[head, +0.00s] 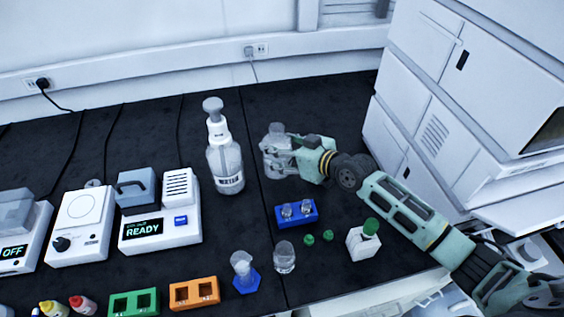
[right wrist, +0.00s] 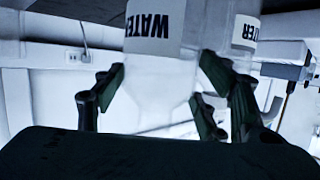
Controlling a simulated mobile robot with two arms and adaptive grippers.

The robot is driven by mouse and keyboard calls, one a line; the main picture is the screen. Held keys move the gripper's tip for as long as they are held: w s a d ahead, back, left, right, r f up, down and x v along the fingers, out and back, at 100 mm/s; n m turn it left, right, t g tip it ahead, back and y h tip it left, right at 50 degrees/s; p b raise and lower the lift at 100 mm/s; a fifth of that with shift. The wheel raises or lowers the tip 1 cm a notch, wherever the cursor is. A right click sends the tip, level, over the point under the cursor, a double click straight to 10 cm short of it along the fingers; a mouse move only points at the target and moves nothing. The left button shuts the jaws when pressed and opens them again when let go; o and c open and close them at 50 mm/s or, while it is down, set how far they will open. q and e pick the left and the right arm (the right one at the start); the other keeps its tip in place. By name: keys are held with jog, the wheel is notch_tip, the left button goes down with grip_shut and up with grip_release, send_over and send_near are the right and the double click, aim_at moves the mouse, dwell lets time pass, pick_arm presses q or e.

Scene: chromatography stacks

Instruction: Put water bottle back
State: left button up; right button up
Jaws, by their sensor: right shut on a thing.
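The water bottle (head: 270,163) is a clear, pale bottle at the back middle of the dark bench in the head view. My right gripper (head: 281,151) reaches in from the right and is shut on it. In the right wrist view the bottle (right wrist: 155,85) stands between the two dark fingers (right wrist: 160,90), with an upside-down WATER label. It looks upright in the head view; I cannot tell whether its base touches the bench. My left gripper is not in view.
A pump-top bottle (head: 226,160) stands left of the held bottle. A blue rack (head: 296,218), green caps (head: 309,239) and a white block (head: 359,246) lie in front. A white cabinet (head: 430,100) is at right. White devices (head: 160,228) stand at left.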

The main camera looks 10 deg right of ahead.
aim_at(288, 158)
jog(key=shift+f+b, duration=1.55)
jog(key=shift+f, duration=0.2)
jog(key=shift+f, duration=0.15)
jog(key=o, duration=1.9)
jog(key=shift+f, duration=0.15)
jog(key=shift+r, duration=0.25)
jog(key=v, duration=1.2)
jog(key=shift+b, duration=0.3)
